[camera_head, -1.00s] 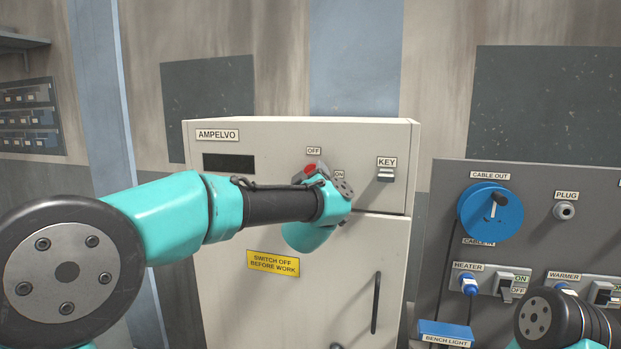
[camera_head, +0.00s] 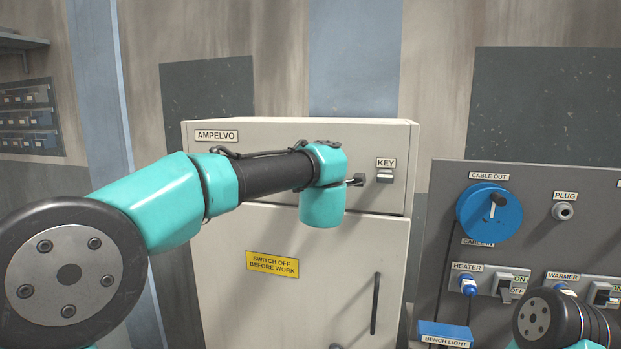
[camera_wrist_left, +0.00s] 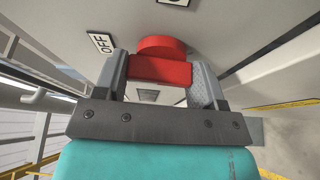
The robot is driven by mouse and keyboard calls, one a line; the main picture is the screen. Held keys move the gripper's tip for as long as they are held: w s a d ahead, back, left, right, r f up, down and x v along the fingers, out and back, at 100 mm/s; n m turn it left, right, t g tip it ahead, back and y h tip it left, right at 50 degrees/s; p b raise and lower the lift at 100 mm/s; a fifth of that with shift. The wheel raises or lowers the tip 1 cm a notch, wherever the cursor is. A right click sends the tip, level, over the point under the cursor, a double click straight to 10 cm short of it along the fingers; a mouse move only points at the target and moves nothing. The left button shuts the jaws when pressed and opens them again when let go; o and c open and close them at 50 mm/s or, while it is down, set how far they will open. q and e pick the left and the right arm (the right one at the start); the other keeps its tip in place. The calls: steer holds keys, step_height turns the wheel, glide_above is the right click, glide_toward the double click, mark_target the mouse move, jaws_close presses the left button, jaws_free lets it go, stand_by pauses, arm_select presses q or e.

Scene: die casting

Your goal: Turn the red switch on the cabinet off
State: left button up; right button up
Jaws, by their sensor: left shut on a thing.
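The pale grey cabinet (camera_head: 225,160) stands ahead, with an AMPELVO plate at its top left. In the left wrist view its red switch (camera_wrist_left: 163,68) has a round base and a bar handle. My left gripper (camera_wrist_left: 160,76) is shut on the bar, with one finger on each side. An OFF label (camera_wrist_left: 102,43) lies to the left of the switch there, and another label, cut off, is at the top edge. In the head view my left wrist hides the switch and its labels. My right gripper is out of view.
A KEY switch (camera_head: 385,176) is on the cabinet, right of my left wrist. A yellow warning sign (camera_head: 272,264) and a door handle (camera_head: 376,304) are lower down. A grey panel (camera_head: 535,230) with a blue reel (camera_head: 483,220) and switches stands at the right.

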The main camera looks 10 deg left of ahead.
arm_select(q)
steer(key=shift+n, duration=0.4)
steer(key=o, duration=0.9)
steer(key=shift+s, duration=0.15)
steer(key=v, duration=1.7)
steer(key=shift+s+r, duration=0.1)
steer(key=shift+r, duration=0.1)
